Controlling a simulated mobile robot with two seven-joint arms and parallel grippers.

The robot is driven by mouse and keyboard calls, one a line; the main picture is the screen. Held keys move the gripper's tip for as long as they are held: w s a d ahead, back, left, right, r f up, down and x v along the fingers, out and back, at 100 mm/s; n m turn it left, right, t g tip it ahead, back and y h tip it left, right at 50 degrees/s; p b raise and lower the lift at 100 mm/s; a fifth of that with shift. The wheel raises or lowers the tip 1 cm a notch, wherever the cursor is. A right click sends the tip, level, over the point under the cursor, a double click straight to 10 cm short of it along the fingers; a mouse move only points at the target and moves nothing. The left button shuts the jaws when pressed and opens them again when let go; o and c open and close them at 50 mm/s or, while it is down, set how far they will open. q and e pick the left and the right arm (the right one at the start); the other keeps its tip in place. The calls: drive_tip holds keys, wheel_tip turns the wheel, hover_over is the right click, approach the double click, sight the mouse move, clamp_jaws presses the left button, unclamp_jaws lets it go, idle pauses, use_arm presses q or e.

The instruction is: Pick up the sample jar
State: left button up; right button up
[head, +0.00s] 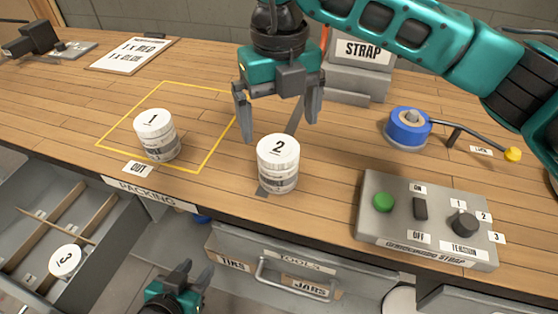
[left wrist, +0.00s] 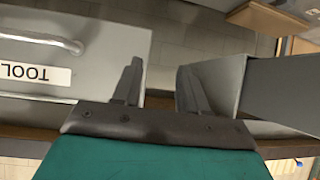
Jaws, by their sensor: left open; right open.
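Jar 1 (head: 156,137) stands upright inside the yellow outline on the bench. Jar 2 (head: 278,165) stands upright near the bench's front edge. The lid of jar 3 (head: 65,260) shows in the divided drawer at lower left. My right gripper (head: 280,122) is open and empty, pointing down above and behind jar 2. My left gripper (head: 183,278) is open and empty, low in front of the bench; its fingers also show in the left wrist view (left wrist: 159,72).
A control box (head: 425,222) with a green button and knob sits at the front right. A strap machine (head: 358,70) stands at the back. Drawers (head: 270,275) lie below the bench edge.

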sight(278, 147)
drive_tip(key=f, duration=1)
drive_tip(key=shift+w+a, duration=0.1)
drive_tip(key=shift+w, duration=0.15)
drive_tip(key=c, duration=1.1)
